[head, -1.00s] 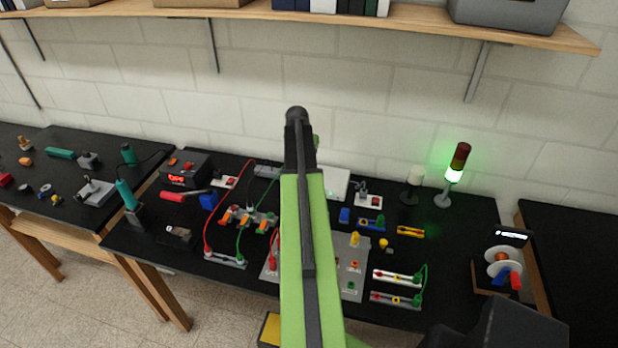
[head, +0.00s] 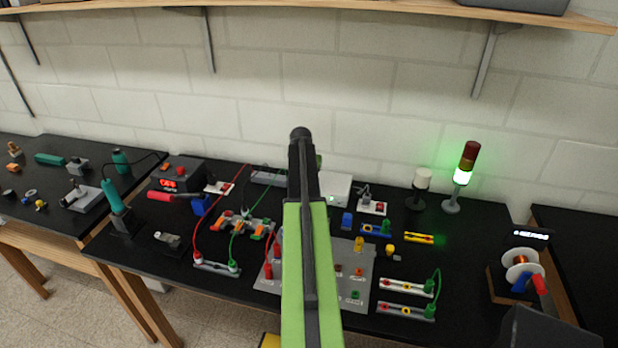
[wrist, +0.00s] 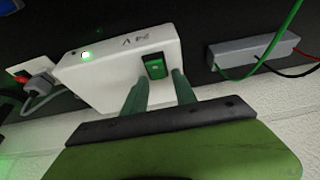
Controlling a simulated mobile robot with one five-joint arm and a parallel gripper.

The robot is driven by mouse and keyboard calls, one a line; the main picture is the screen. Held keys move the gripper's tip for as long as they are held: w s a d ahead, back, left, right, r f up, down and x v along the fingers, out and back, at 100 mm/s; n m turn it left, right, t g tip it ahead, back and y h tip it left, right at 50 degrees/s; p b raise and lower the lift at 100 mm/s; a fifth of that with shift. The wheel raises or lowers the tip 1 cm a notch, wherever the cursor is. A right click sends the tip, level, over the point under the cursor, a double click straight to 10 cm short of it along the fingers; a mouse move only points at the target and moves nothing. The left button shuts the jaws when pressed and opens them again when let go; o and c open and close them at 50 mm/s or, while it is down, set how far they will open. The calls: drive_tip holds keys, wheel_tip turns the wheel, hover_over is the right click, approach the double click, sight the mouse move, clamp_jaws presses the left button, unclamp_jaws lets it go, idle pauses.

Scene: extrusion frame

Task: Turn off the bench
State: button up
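A white box (head: 336,187) stands at the back of the black bench (head: 140,258), partly hidden behind my arm in the head view. The wrist view shows this white box (wrist: 110,75) with a green rocker switch (wrist: 156,67) and a lit green lamp (wrist: 87,55). My gripper (wrist: 160,90) has two dark green fingers, parted with nothing seen between them. The fingertips are close to the switch, one on each side of it in the picture; I cannot tell if they touch the box. The stack light (head: 465,175) glows green below a dark red top.
A grey power strip (wrist: 252,55) with leads lies beside the box. A panel (head: 330,285), cables and a red-display instrument (head: 178,175) crowd the bench. A wall rises behind, with a shelf (head: 380,14) above.

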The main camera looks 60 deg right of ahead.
clamp_jaws()
drive_tip(key=shift+s+a+f+t+h+b, duration=0.2)
drive_tip(key=shift+a+f+t+h+b, duration=0.25)
drive_tip(key=shift+h+b, duration=0.55)
drive_tip(key=shift+a+r+b, duration=0.1)
drive_tip(key=shift+r+b, duration=0.05)
drive_tip(key=shift+b, duration=0.55)
drive_tip(key=shift+r+h, duration=0.25)
drive_tip(key=shift+h, duration=0.25)
drive_tip(key=shift+w, duration=0.15)
drive_tip(key=shift+o, duration=1.5)
unclamp_jaws()
